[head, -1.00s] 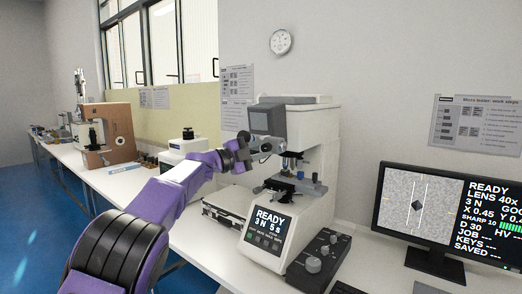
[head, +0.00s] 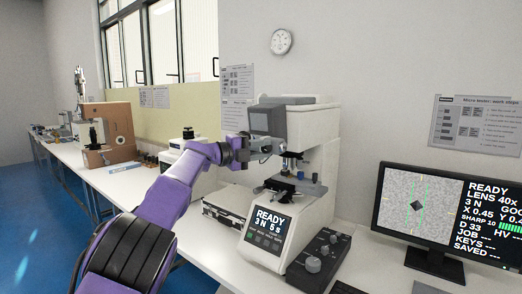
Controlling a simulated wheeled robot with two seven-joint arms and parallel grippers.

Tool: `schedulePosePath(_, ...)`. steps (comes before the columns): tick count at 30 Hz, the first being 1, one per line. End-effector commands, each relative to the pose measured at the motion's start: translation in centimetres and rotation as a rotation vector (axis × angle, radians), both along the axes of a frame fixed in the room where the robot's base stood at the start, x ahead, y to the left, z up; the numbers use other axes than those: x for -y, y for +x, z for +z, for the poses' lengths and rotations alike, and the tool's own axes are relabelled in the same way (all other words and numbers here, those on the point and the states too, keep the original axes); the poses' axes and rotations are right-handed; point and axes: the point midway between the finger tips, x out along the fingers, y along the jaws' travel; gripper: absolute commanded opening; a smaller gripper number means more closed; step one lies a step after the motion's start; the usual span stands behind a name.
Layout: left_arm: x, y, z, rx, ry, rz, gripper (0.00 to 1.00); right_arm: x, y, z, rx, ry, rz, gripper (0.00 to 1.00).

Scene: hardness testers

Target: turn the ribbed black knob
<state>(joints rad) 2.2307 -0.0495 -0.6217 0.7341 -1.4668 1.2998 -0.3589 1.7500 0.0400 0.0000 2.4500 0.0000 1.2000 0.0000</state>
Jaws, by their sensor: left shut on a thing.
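The white hardness tester (head: 312,140) stands on the bench, with a grey-fronted head (head: 268,120) and a small screen reading "3 N 5 s" (head: 268,222). My left gripper (head: 264,148) is at the left side of the tester, just below the grey head and left of the lens turret (head: 291,163). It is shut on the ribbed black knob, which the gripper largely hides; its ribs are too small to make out. The monitor (head: 420,208) shows a dark diamond mark between two green upright lines, and D 33. My right gripper is out of view.
A control box with knobs (head: 316,258) stands right of the tester's screen. A paper chart (head: 236,95) hangs on the wall behind. The bench in front of the monitor is mostly clear.

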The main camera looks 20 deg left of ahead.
Motion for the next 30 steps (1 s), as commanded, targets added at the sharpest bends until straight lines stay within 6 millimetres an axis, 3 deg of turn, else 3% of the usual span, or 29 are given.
schedulePosePath(6,0.0,0.0,0.0,-0.001,-0.001,0.001,0.0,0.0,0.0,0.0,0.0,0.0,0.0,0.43)
schedulePosePath(7,0.0,0.0,0.0,-0.001,-0.001,0.001,0.35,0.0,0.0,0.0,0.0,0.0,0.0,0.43)
schedulePosePath(9,0.0,0.0,0.0,-0.001,-0.001,0.001,0.54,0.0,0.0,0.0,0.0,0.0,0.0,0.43)
schedulePosePath(20,-0.6,-0.5,-0.3,-0.001,-0.001,0.002,0.54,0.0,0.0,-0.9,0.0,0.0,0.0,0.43)
schedulePosePath(30,-5.7,-6.1,-0.4,0.001,-0.002,0.003,0.54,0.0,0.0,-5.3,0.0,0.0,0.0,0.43)
